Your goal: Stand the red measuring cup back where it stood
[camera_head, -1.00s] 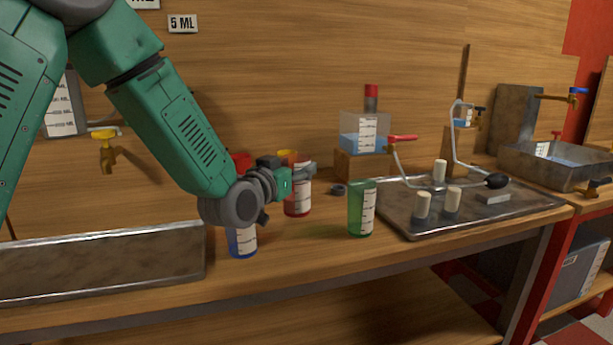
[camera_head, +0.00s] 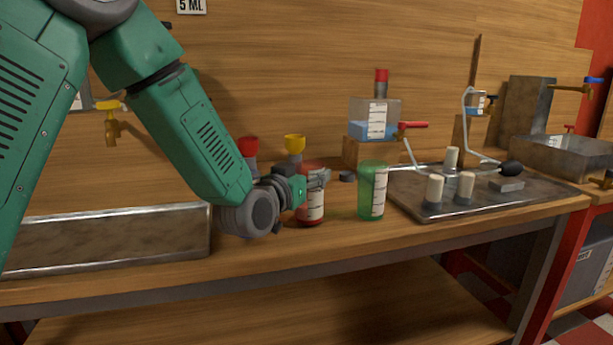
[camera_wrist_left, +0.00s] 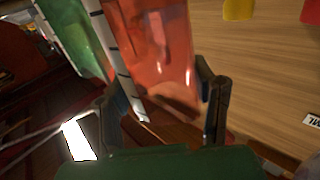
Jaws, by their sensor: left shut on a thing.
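The red measuring cup (camera_head: 311,208), with a white scale strip, looks upright over the bench, left of the green measuring cup (camera_head: 372,195). My left gripper (camera_head: 321,179) is shut on the red cup near its top. In the left wrist view the red cup (camera_wrist_left: 165,45) fills the space between the two fingers (camera_wrist_left: 162,88), and the green cup (camera_wrist_left: 72,35) shows beside it. I cannot tell whether the red cup's base touches the bench. My right gripper is not in view.
Red (camera_head: 248,146) and yellow (camera_head: 294,144) vessels stand behind my left wrist. A metal tray (camera_head: 415,207) with several white-topped cylinders lies to the right. A clear tank (camera_head: 373,118) sits on a wooden block. The bench (camera_head: 345,230) is bare before the cups.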

